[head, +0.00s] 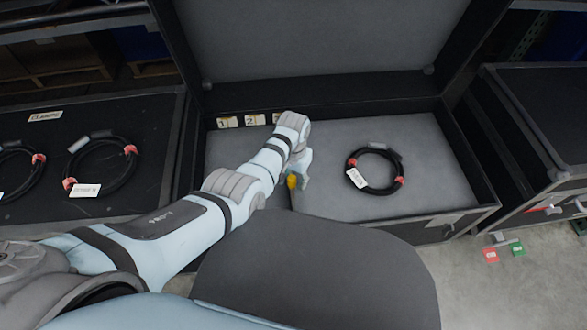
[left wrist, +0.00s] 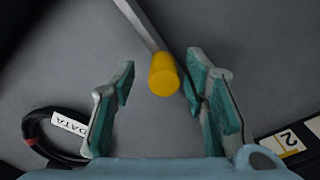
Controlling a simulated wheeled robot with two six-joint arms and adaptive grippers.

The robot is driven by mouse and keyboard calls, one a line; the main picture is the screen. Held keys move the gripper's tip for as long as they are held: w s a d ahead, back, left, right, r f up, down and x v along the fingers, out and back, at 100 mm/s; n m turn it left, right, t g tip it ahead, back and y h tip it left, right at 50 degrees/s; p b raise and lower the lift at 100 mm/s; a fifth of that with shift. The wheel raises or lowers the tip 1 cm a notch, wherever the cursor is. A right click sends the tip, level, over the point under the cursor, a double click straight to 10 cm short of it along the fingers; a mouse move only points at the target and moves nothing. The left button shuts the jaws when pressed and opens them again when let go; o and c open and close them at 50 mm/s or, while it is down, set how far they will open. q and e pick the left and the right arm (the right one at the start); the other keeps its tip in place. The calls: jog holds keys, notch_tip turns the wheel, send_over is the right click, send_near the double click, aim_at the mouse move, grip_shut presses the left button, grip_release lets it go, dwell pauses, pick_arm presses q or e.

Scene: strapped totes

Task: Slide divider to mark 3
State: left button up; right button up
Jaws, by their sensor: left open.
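The divider (left wrist: 140,22) is a thin grey bar with a yellow knob (left wrist: 163,75) at its end. In the head view the yellow knob (head: 292,182) shows just below my left gripper (head: 301,165), near the front of the open case (head: 330,205). My arm hides much of the divider there. In the left wrist view my left gripper (left wrist: 158,84) is open, with the knob between its fingers, closer to the right finger. Mark 1 (head: 228,122) and mark 2 (head: 255,120) are on the back wall; the tag right of them is partly hidden by my wrist. My right gripper is not in view.
A black cable coil (head: 376,150) with red bands and a white tag lies in the case, right of my gripper; it also shows in the left wrist view (left wrist: 45,117). More coils (head: 100,167) lie on a black surface at left. Another black case (head: 545,130) stands at right.

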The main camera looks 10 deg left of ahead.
pick_arm(q)
notch_tip(320, 180, up, 11)
dwell(0.5)
